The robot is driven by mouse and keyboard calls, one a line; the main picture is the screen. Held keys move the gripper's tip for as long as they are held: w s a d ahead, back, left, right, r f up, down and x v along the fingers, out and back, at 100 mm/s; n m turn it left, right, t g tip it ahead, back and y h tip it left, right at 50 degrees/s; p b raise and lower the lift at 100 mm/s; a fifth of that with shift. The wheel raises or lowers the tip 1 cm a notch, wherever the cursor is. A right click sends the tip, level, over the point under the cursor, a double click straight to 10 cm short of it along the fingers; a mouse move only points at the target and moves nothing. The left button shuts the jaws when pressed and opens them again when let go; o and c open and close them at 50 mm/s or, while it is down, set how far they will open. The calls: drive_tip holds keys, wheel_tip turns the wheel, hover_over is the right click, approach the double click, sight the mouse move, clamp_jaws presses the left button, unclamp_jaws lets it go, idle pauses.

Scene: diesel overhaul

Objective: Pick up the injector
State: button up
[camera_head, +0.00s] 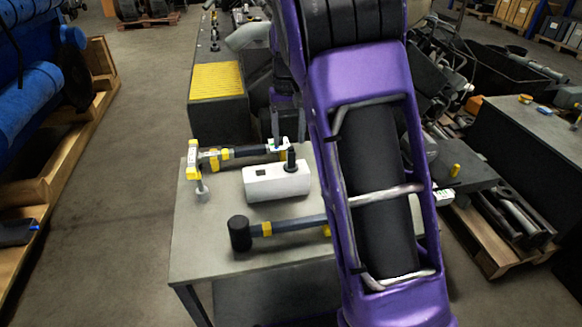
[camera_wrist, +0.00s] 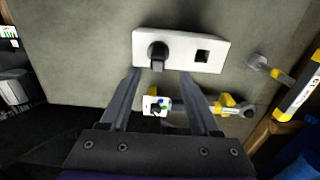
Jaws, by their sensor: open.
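The injector is a dark, upright piece (camera_head: 290,159) standing in one end of a white block (camera_head: 277,183) on the grey table. In the wrist view the injector (camera_wrist: 158,55) sits in the left part of the block (camera_wrist: 180,37), and a square dark opening in the block beside it looks empty. My gripper (camera_wrist: 160,75) is open with nothing held. Its two fingers point toward the block, and the injector appears just beyond the fingertips, between their lines. In the head view my arm hides part of the scene, and the gripper (camera_head: 287,140) shows above and behind the injector.
A clamp with yellow parts (camera_head: 194,160) lies behind the block on the table (camera_head: 200,255); its bar passes below my fingers in the wrist view (camera_wrist: 228,106). A black-headed mallet (camera_head: 240,233) lies in front.

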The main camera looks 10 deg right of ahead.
sight(291, 149)
drive_tip(key=f, duration=0.4)
drive_tip(key=shift+s+d+f, duration=0.15)
drive_tip(key=shift+s+d, duration=0.05)
drive_tip(key=shift+s, duration=0.2)
drive_tip(key=shift+f, duration=0.55)
clamp_jaws()
drive_tip(key=shift+r, duration=0.1)
